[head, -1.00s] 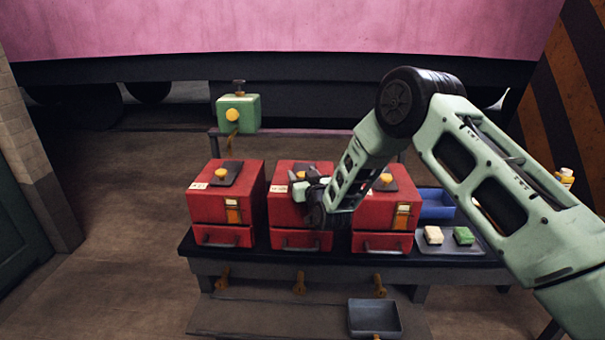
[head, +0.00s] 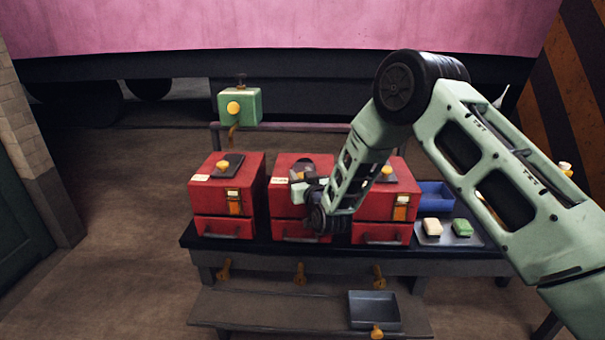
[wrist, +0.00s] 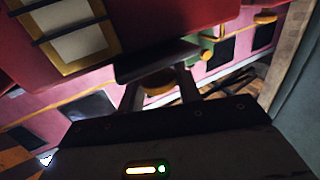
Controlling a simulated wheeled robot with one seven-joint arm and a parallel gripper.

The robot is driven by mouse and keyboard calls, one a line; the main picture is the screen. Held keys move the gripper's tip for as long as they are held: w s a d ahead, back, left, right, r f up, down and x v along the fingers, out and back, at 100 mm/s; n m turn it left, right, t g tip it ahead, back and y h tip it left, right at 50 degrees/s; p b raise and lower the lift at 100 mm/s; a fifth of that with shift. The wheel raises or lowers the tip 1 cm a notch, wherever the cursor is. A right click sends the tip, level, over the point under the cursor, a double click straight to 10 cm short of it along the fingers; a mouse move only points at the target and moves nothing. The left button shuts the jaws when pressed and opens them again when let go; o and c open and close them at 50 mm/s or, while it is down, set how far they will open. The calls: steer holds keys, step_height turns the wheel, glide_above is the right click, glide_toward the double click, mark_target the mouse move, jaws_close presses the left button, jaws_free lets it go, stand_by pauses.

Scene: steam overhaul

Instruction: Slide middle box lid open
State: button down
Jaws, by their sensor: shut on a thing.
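The middle red box (head: 284,195) stands on the dark bench between two similar red boxes. Its dark lid (head: 318,161) lies on top, partly hidden behind my wrist in the head view. In the wrist view, the dark lid (wrist: 155,62) shows beyond my fingers. My gripper (wrist: 158,87) is shut on the lid's yellow knob (wrist: 158,82), with one finger on each side of it. In the head view my gripper is over the front top of the middle box, and its fingertips are mostly hidden.
The left red box (head: 212,190) and right red box (head: 378,207) stand close on either side. A blue bin (head: 435,195) and a tray (head: 462,240) with a cream and a green block are at right. A green box (head: 240,106) stands behind. A grey pan (head: 374,310) sits on the lower shelf.

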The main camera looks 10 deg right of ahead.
steer(key=shift+s+a+f, duration=0.1)
steer(key=shift+s+a, duration=0.15)
steer(key=shift+s, duration=0.3)
steer(key=c, duration=1)
jaws_free()
steer(key=shift+s, duration=0.1)
steer(key=shift+s, duration=0.1)
steer(key=s+b, duration=0.1)
steer(key=s, duration=0.4)
steer(key=s+d, duration=0.1)
steer(key=s, duration=0.5)
steer(key=s+b, duration=0.1)
steer(key=s, duration=0.5)
steer(key=shift+s+d+b, duration=0.1)
steer(key=shift+d+b, duration=0.1)
steer(key=shift+b, duration=0.15)
